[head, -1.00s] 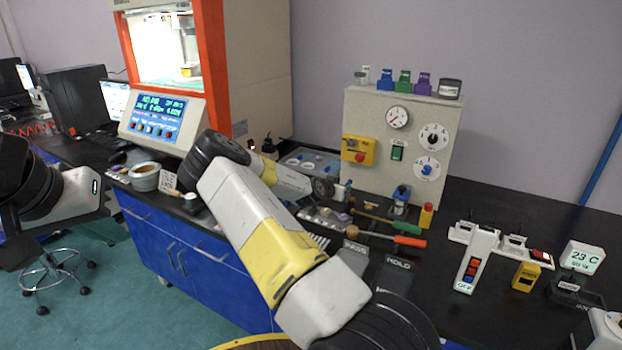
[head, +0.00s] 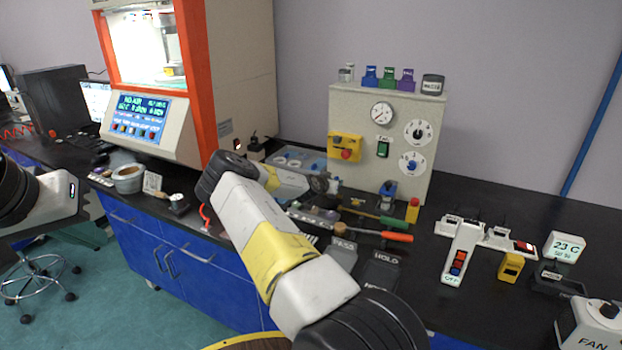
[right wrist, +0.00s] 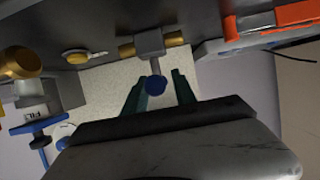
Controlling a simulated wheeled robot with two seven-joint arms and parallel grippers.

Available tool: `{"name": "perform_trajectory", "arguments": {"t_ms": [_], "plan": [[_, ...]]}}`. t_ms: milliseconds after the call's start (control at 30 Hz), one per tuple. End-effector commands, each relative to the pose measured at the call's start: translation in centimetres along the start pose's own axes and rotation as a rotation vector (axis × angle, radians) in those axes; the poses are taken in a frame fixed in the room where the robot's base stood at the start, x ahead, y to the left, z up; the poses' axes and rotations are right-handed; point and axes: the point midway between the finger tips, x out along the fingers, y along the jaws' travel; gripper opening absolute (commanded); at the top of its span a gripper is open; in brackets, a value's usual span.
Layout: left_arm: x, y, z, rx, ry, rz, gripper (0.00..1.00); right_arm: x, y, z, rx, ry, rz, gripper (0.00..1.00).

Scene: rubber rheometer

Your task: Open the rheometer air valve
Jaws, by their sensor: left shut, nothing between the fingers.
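The rheometer's display (head: 143,115) reads "NO AIR" in the head view. My right arm reaches across the bench in front of the rheometer; its fingertips are hidden there. In the right wrist view, my right gripper (right wrist: 158,93) is open, with its two dark green fingers apart. A blue knob or lever end (right wrist: 156,86) shows between them, below a grey valve body (right wrist: 149,42) with brass fittings. I cannot tell whether the fingers touch it. My left gripper (head: 74,190) is shut and empty at the left edge, away from the bench.
A beige panel (head: 350,118) with dials stands behind my right arm. Screwdriver-like tools (head: 385,235), a power strip (head: 461,252) and a yellow block (head: 511,267) lie to the right. A pot (head: 128,179) stands at the left. A blue filter part (right wrist: 38,127) is left of my right gripper.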

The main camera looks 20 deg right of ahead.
Motion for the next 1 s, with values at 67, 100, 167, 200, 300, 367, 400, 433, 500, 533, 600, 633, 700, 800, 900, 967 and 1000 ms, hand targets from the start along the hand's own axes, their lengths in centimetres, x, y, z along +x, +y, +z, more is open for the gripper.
{"name": "perform_trajectory", "arguments": {"t_ms": [67,100,167,200,300,367,400,433,500,533,600,633,700,800,900,967,1000], "plan": [[0.00,0.00,0.00,0.000,0.000,0.000,0.00,-0.02,0.00,0.00,0.000,0.000,0.000,0.33],[0.00,0.00,0.00,0.000,0.000,0.000,0.00,-0.03,0.00,0.00,0.000,0.000,0.000,0.29],[0.00,0.00,0.00,0.000,0.000,0.000,0.00,-0.03,-0.01,-0.01,0.000,0.000,0.000,0.17],[0.00,0.00,0.00,0.000,0.000,0.000,0.00,-0.04,-0.01,0.00,0.000,0.000,0.000,0.09],[0.00,0.00,0.00,0.000,0.000,0.000,0.00,-0.04,-0.01,-0.01,0.000,0.000,0.000,0.00],[0.00,0.00,0.00,0.000,0.000,0.000,0.00,-0.05,-0.01,-0.01,0.000,0.000,0.000,0.00],[0.00,0.00,0.00,0.000,0.000,0.000,0.00,-0.05,-0.01,-0.01,0.000,0.000,0.000,0.00],[0.00,0.00,0.00,0.000,0.000,0.000,0.00,-0.05,0.00,-0.01,0.000,0.000,-0.001,0.00],[0.00,0.00,0.00,0.000,0.000,0.000,0.00,-0.04,0.02,-0.04,-0.001,0.000,-0.004,0.00],[0.00,0.00,0.00,0.000,0.000,0.000,0.00,-0.04,0.03,-0.05,-0.002,0.000,-0.007,0.00],[0.00,0.00,0.00,0.000,0.000,0.000,0.00,-0.04,0.08,-0.07,-0.003,-0.001,-0.017,0.00],[0.00,0.00,0.00,0.000,0.000,0.000,0.00,-0.04,0.10,-0.09,-0.005,0.000,-0.023,0.00],[0.00,0.00,0.00,0.000,0.000,0.000,0.00,-0.05,0.10,-0.11,-0.014,-0.001,-0.046,0.00],[0.00,0.00,0.00,0.000,0.000,0.000,0.00,-0.03,0.19,-0.18,-0.030,0.000,-0.091,0.00],[0.00,0.00,0.00,0.000,0.000,0.000,0.00,0.02,0.28,-0.25,-0.054,0.000,-0.154,0.00],[0.00,0.00,0.00,0.000,0.000,0.000,0.00,0.04,0.32,-0.27,-0.072,0.000,-0.198,0.00],[0.00,0.00,0.00,0.000,0.000,0.000,0.00,0.05,0.32,-0.33,-0.085,0.001,-0.230,0.00]]}}
